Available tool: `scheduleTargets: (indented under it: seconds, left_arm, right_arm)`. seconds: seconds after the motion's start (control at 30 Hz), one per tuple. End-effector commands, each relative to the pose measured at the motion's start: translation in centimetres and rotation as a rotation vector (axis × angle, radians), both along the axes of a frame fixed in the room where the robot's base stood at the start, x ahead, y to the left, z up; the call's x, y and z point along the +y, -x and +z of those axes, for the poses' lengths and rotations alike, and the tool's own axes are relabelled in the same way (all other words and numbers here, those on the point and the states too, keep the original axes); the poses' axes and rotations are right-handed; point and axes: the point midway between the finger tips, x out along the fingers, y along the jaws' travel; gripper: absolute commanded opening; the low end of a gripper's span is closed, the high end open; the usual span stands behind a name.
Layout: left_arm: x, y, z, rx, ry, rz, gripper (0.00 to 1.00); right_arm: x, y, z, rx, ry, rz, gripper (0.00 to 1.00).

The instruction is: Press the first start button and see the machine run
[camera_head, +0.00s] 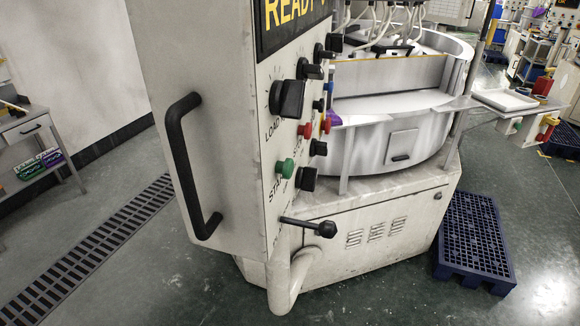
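The control cabinet (215,70) of the lapping machine fills the middle left of the head view. Its panel, seen at a slant, carries a green button (285,168) beside a label beginning "STA". Two red buttons (305,130) sit above and to the right of it, with several black knobs (288,98) around them. A display (290,20) at the top reads "READY" in yellow. The round metal machine tub (405,130) stands behind the panel. Neither of my grippers is in view.
A black handle (187,165) sticks out of the cabinet's side, and a black-knobbed lever (312,227) juts out below the buttons. A blue pallet (474,240) lies on the floor at right. A floor grate (90,250) runs at left. The floor in front looks clear.

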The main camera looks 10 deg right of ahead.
Motion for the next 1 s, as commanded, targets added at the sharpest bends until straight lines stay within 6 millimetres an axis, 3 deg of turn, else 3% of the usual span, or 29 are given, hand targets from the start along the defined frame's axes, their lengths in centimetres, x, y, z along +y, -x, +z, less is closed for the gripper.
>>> scheduleTargets:
  seconds: [0.37,0.67,1.0]
  left_arm:
    - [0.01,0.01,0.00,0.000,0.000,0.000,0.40]
    - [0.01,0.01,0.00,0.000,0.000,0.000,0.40]
    - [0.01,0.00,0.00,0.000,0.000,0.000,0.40]
  right_arm:
    - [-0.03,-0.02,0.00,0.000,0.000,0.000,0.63]
    - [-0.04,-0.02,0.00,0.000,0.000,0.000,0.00]
    - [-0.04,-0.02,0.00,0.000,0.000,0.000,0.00]
